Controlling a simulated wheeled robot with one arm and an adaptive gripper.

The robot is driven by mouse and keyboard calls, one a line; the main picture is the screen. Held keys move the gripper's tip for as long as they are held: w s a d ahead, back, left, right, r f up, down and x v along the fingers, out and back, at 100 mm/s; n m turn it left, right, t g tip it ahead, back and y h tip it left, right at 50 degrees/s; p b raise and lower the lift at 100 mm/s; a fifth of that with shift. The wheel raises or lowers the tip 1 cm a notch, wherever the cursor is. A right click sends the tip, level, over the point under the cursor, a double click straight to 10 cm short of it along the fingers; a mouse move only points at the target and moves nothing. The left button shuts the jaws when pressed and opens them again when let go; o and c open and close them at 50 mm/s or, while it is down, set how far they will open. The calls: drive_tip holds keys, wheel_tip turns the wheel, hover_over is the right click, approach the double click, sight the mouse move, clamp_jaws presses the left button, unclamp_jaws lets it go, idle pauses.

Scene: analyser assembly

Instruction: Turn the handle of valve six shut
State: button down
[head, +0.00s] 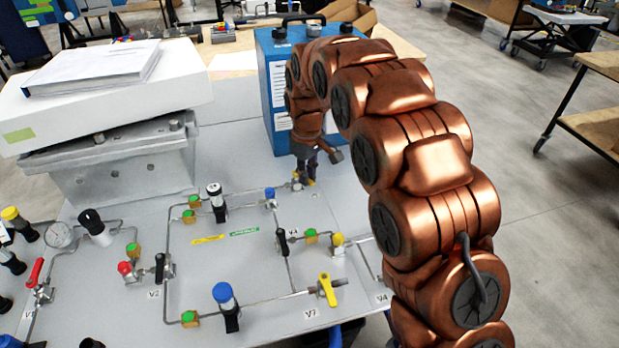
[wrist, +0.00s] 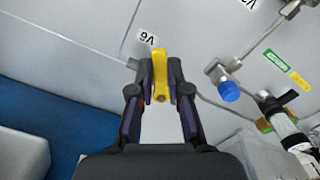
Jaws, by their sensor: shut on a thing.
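The yellow handle of valve six (wrist: 160,72) stands between the two fingers of my gripper (wrist: 159,92) in the wrist view, with the V6 label (wrist: 148,39) on the panel just beyond it. My gripper is shut on this handle, its dark finger pads at the handle's two sides. In the head view my gripper (head: 306,174) points down at the back of the panel, in front of the blue box. There it hides most of the valve, and only small bits of yellow show at the fingertips.
A blue box (head: 271,90) stands close behind my gripper. A blue-capped fitting (wrist: 228,91) sits beside it on the grey panel (head: 240,270). Another yellow valve handle (head: 327,290), by the V7 label, is at the panel's front. Pipes and several fittings cover the panel's left.

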drive_tip(key=m, duration=0.1)
drive_tip(key=m+b, duration=0.1)
drive_tip(key=a+m, duration=0.1)
drive_tip(key=shift+s+m, duration=0.3)
drive_tip(key=shift+s+a+m+b, duration=0.1)
drive_tip(key=shift+a+m+b, duration=0.2)
drive_tip(key=shift+m, duration=0.35)
drive_tip(key=shift+s+a+m+b, duration=0.1)
drive_tip(key=shift+a+m+b, duration=0.2)
drive_tip(key=shift+m, duration=0.35)
drive_tip(key=shift+r, duration=0.1)
drive_tip(key=c, duration=1.1)
unclamp_jaws()
drive_tip(key=shift+d, duration=0.1)
wheel_tip(320, 180, up, 12)
drive_tip(key=shift+f, duration=0.1)
